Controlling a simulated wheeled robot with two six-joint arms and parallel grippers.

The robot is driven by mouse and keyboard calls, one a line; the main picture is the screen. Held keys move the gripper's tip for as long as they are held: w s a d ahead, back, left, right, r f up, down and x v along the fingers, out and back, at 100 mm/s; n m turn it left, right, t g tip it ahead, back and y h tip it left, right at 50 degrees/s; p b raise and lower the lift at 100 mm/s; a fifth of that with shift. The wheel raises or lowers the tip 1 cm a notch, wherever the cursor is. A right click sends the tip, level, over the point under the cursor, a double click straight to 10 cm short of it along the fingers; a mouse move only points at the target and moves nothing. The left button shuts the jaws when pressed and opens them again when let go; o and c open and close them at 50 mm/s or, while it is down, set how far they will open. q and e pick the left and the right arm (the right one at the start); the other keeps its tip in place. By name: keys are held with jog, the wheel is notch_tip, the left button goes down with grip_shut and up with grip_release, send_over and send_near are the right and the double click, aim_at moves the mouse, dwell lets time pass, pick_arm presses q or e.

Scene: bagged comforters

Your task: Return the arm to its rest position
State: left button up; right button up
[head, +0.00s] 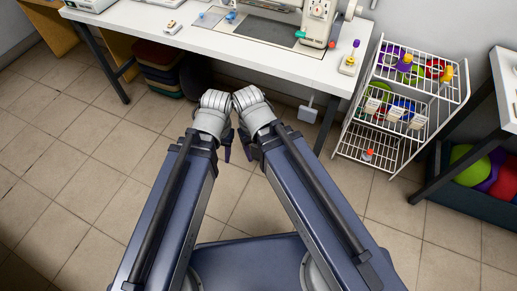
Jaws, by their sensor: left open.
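Both of my arms reach forward from the bottom of the head view, and their grey wrists come close together in the middle. My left gripper (227,152) hangs below its wrist, over the tiled floor, small and partly hidden by the arm. It is open, and nothing shows in it. My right gripper (247,147) is just to its right, mostly hidden behind its own wrist and arm; its jaws cannot be made out. Both grippers are in front of the white table's near edge and apart from it.
A white table (200,45) with a sewing machine (318,22) stands ahead. A white wire cart (377,137) with spools and small items is to the right. A dark bin (480,203) of colourful bundles is at far right. Folded stacks (160,68) sit under the table. The left floor is clear.

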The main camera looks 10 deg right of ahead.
notch_tip(320, 180, up, 15)
jog(key=p, duration=1.5)
jog(key=shift+r, duration=0.2)
